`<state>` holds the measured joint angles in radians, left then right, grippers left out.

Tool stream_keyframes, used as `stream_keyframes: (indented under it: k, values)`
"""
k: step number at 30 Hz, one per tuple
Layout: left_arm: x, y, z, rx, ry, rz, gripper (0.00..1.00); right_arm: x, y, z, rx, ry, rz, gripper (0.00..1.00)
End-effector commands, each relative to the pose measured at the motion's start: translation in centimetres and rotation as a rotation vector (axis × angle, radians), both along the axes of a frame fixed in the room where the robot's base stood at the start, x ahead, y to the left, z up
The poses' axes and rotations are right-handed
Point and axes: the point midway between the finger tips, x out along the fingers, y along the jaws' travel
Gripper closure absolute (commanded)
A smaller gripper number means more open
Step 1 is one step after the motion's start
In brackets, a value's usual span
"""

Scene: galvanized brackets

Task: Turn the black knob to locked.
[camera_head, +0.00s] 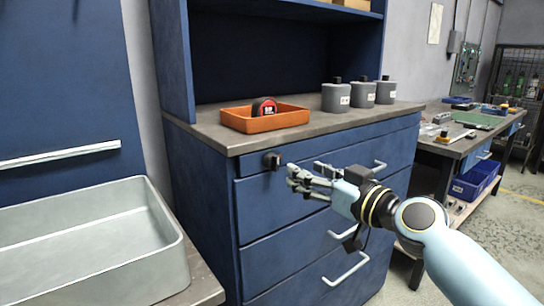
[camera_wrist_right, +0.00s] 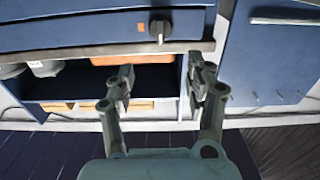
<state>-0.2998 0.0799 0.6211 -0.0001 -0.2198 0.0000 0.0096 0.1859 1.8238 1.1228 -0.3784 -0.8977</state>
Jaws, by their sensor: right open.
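The black knob (camera_head: 271,160) sits on the front of the blue cabinet, near its upper left corner. It also shows in the right wrist view (camera_wrist_right: 160,29), its grip running roughly up and down in that picture. A small orange mark (camera_wrist_right: 140,27) lies just left of it there; I cannot read any label. My right gripper (camera_head: 292,179) is open and empty, just right of and below the knob in the head view, not touching it. In the right wrist view its fingers (camera_wrist_right: 163,78) are spread apart, with the knob beyond the gap. My left gripper is not in view.
The blue cabinet (camera_head: 200,190) has drawers with light bar handles (camera_head: 346,268). On its worktop stand an orange tray (camera_head: 240,124) holding a red-and-black tape measure (camera_head: 264,107) and three grey canisters (camera_head: 336,97). A metal basin (camera_head: 80,285) is at left.

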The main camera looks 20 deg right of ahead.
Motion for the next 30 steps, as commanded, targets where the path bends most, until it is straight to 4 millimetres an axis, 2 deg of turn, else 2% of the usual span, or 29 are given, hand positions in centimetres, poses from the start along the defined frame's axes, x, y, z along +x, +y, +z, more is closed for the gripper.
stream_keyframes:
  k: [4, 9, 15, 26, 27, 30]
  values:
    - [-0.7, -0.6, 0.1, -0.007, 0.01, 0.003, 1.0, 2.7, 1.0, 0.1, 0.005, 0.0, -0.001, 0.46]
    - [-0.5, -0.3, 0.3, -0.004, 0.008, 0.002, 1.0, 5.9, 2.2, 0.0, 0.005, 0.001, -0.001, 0.46]
    - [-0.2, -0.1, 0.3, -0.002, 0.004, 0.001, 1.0, 8.4, 3.1, -0.2, 0.002, 0.002, -0.001, 0.46]
    - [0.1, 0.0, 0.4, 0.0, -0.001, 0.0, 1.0, 9.1, 3.4, -0.2, 0.002, 0.003, 0.0, 0.46]
    - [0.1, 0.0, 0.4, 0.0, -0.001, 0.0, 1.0, 9.1, 3.4, -0.2, 0.002, 0.003, 0.0, 0.47]
    - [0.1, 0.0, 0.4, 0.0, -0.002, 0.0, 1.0, 9.1, 3.4, -0.2, 0.001, 0.003, 0.0, 0.6]
